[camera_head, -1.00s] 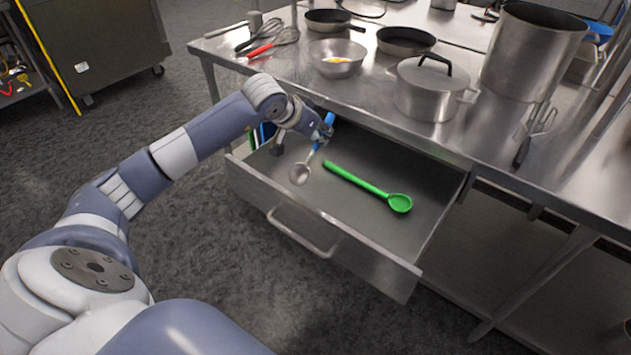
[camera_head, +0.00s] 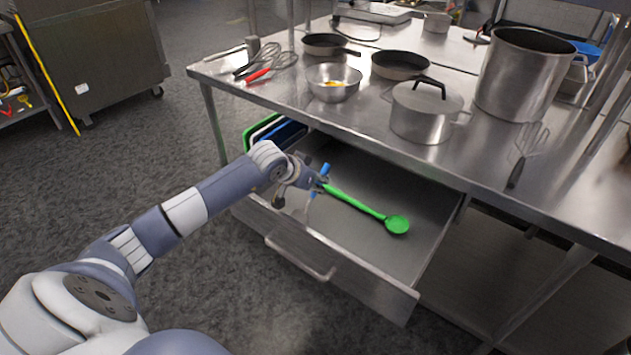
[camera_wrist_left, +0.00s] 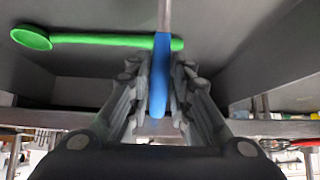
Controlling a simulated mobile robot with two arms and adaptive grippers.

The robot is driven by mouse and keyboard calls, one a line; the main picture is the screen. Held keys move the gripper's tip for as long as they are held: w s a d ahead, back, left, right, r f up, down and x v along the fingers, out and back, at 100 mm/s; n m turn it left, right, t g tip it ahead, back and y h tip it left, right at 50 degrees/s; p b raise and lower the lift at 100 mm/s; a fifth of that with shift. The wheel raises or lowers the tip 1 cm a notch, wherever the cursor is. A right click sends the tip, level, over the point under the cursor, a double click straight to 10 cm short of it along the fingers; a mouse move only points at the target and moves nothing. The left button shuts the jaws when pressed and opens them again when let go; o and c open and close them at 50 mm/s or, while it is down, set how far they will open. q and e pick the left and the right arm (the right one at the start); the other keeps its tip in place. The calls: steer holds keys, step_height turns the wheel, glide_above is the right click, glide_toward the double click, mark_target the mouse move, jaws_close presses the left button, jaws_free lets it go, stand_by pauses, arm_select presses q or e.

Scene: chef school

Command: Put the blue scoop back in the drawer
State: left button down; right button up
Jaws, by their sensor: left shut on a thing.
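The blue scoop has a blue handle and a metal shaft. Its blue handle (camera_wrist_left: 159,78) is between the fingers of my left gripper (camera_wrist_left: 160,98), which is shut on it. In the head view the blue handle end (camera_head: 325,169) sticks up past my left gripper (camera_head: 318,183), inside the open drawer's outline. The open drawer (camera_head: 345,279) is pulled out under the steel table. A green spoon (camera_head: 397,224) lies on the drawer floor, its handle end close to my left gripper. My right gripper is not in view.
Green, white and blue boards (camera_head: 275,134) stand at the drawer's back left. The table (camera_head: 300,107) above holds a metal bowl (camera_head: 334,82), a lidded pot (camera_head: 425,112), a tall pot (camera_head: 523,75), pans and whisks. The drawer's right part is free beyond the spoon.

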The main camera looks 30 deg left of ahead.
arm_select(q)
steer(key=c, duration=1.5)
jaws_free()
steer(key=shift+o, duration=0.2)
steer(key=shift+r+p, duration=0.2)
steer(key=shift+p, duration=0.15)
steer(key=b+v, duration=0.1)
steer(key=v, duration=1.1)
steer(key=shift+b, duration=0.35)
steer(key=shift+f, duration=0.15)
